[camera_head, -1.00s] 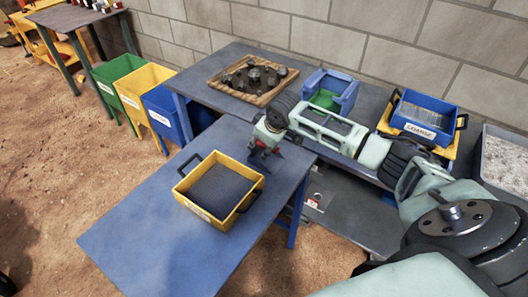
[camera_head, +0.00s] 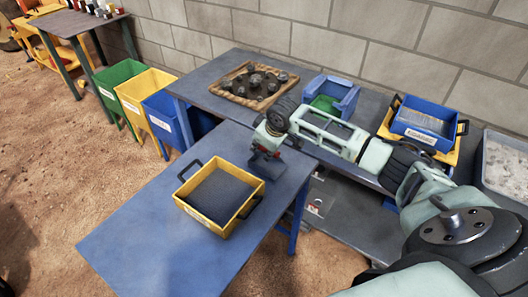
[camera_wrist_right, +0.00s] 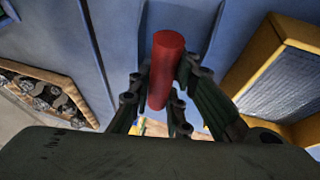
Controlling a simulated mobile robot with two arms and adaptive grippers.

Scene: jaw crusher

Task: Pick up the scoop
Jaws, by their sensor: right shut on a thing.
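The scoop shows a red cylindrical handle (camera_wrist_right: 166,70) in the right wrist view. My right gripper (camera_wrist_right: 160,100) is shut on this handle, with its dark fingers on both sides of it. In the head view my right gripper (camera_head: 266,149) is over the far right part of the blue table, just beyond the yellow tray. A flat dark part of the scoop (camera_head: 265,167) shows below the gripper there; I cannot tell if it touches the table. My left gripper is not in view.
The yellow tray (camera_head: 182,205) with dark fine material stands on the blue table (camera_head: 150,245). Behind are a wooden tray of dark rocks (camera_head: 232,94), a blue and green box (camera_head: 347,93) and a blue tray (camera_head: 420,135). The table's near left part is clear.

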